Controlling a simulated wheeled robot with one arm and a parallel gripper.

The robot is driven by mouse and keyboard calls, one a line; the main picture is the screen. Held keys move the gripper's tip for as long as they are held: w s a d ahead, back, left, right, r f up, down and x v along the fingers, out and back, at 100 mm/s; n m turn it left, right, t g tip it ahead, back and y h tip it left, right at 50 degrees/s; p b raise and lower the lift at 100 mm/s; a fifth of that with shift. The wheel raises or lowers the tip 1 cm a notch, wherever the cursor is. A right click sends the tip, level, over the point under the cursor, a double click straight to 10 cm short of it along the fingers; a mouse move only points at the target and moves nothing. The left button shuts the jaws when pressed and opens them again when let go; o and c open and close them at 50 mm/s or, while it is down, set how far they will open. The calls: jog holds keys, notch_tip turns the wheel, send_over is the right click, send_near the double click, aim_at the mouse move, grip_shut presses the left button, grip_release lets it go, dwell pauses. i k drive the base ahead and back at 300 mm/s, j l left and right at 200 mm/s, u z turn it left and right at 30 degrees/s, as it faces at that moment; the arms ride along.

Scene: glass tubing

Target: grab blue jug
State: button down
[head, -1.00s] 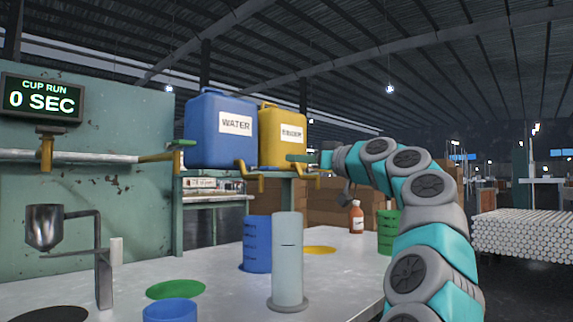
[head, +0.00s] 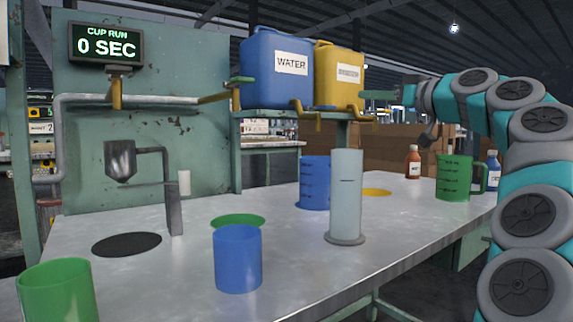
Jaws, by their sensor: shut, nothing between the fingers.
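A blue jug (head: 315,182) with dark measuring marks stands upright on the grey table, behind a clear glass cylinder (head: 346,195) that hides part of its right side. A plain blue cup (head: 238,260) stands nearer the front. My gripper (head: 428,134) is shut and empty, above the table's far right part. It is up and to the right of the blue jug, well apart from it.
A green jug (head: 454,178) and bottles, one of them orange-brown (head: 413,162), stand at the right. A blue water canister (head: 276,72) and a yellow canister (head: 338,78) sit on a shelf behind. A green cup (head: 58,292) is front left. A metal funnel stand (head: 172,195) stands left.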

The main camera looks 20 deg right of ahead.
aim_at(314, 181)
jog(key=k+l, duration=0.25)
jog(key=k, duration=0.2)
jog(key=k+l, duration=0.25)
jog(key=k, duration=0.25)
